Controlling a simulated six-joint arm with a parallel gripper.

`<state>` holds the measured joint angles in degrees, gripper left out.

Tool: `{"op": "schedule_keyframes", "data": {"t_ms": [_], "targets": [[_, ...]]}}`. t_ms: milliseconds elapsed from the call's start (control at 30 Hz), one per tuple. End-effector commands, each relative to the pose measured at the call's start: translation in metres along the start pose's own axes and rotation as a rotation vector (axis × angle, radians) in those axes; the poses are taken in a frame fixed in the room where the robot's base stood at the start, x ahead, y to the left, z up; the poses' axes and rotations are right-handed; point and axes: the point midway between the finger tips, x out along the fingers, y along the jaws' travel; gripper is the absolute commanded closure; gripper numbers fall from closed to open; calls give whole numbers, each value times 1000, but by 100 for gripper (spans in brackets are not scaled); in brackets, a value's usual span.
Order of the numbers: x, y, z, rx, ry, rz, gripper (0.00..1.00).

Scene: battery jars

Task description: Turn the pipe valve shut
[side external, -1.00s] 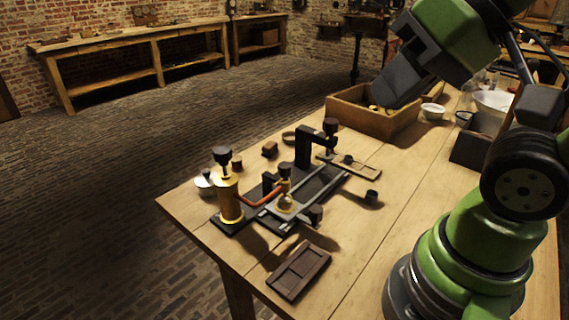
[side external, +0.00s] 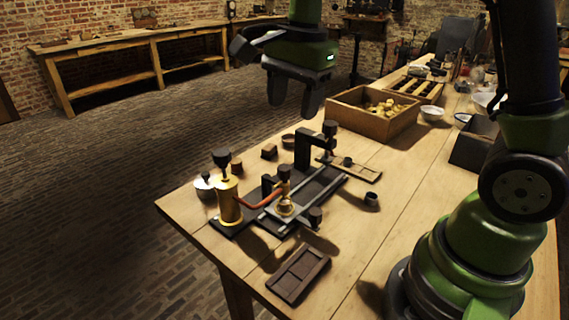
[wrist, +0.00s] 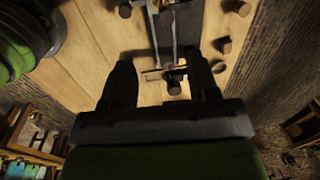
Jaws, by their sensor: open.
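A brass cylinder (side external: 230,200) with a black knob on top stands upright at the left end of the dark rig. A copper-coloured pipe (side external: 262,197) runs from it to a small fitting with a black knob (side external: 284,173). I cannot tell for sure which knob is the pipe valve, nor how far it is turned. My gripper (side external: 293,102) hangs fingers down, open and empty, well above the table beyond the rig's far end. In the wrist view my gripper (wrist: 161,62) has its fingers spread, with the rig's rails (wrist: 163,25) seen between and past them.
A dark bracket (side external: 303,150) rises at the rig's far end. A wooden crate (side external: 372,128) of yellowish pieces stands behind it. A dark tray (side external: 298,273) lies in front, and a small dark cup (side external: 371,199) to the right.

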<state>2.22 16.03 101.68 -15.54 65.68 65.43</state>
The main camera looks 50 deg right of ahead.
Motion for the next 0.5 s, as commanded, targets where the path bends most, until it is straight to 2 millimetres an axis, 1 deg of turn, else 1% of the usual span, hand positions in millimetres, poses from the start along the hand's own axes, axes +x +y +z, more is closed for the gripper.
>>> {"op": "schedule_keyframes", "data": {"t_ms": [33,100,200,367,500], "targets": [[14,-8,-4,67,8,38,45],[26,-14,-7,149,19,71,45],[38,-20,-11,222,32,99,45],[51,-20,-12,257,39,114,45],[72,-17,-12,256,38,116,45]]}}
